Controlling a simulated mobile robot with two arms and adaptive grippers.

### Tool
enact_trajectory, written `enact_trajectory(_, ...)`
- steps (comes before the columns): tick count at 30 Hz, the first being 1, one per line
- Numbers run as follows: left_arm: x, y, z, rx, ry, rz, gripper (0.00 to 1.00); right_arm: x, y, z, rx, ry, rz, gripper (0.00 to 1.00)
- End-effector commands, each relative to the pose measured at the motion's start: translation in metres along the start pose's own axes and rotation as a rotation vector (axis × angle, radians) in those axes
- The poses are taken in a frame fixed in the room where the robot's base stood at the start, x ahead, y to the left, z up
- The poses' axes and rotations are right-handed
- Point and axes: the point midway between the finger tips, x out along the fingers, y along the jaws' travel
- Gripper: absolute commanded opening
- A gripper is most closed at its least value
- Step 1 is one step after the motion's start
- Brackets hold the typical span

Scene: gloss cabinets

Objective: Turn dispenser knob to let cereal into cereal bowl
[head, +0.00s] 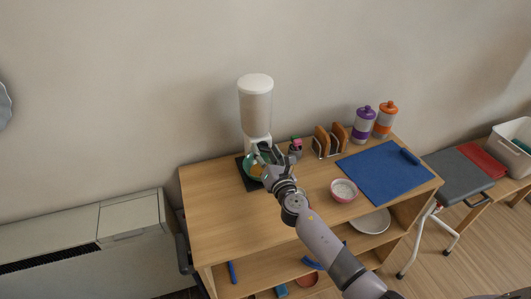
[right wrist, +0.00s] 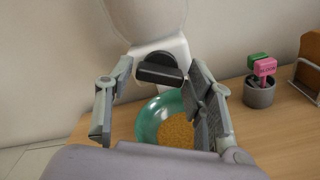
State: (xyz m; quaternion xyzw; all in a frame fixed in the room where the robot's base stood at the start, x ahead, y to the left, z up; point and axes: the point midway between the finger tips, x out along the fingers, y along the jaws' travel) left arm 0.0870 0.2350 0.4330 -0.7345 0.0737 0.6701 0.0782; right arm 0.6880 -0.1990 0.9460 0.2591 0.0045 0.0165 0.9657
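A tall cereal dispenser (head: 256,108) with a white lid stands at the back left of the wooden cabinet top, on a dark base. Its dark knob (right wrist: 160,68) faces me in the right wrist view. Below it is a green bowl (right wrist: 147,121) with golden-brown cereal (right wrist: 177,133) inside; the bowl also shows partly in the head view (head: 251,168). My right gripper (right wrist: 155,105) is open, its fingers apart on either side of the knob and above the bowl. I cannot tell whether a finger touches the knob. My left gripper is not in view.
A small grey pot (right wrist: 260,92) with pink and green items stands right of the dispenser. A pink-rimmed bowl (head: 343,199), a toast rack (head: 330,140), a blue mat (head: 388,171) and two bottles (head: 364,123) are farther right. The cabinet's front left top is clear.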

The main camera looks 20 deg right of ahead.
Motion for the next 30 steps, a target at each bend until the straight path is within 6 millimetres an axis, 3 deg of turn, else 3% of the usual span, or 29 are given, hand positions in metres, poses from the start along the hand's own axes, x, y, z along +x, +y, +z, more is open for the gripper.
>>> enact_trajectory(15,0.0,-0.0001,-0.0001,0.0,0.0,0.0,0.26,-0.0002,-0.0002,0.0,0.0,0.0,0.0,0.12)
enact_trajectory(30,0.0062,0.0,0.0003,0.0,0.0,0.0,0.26,-0.0003,-0.0007,-0.0012,0.141,0.0,0.0,0.12)
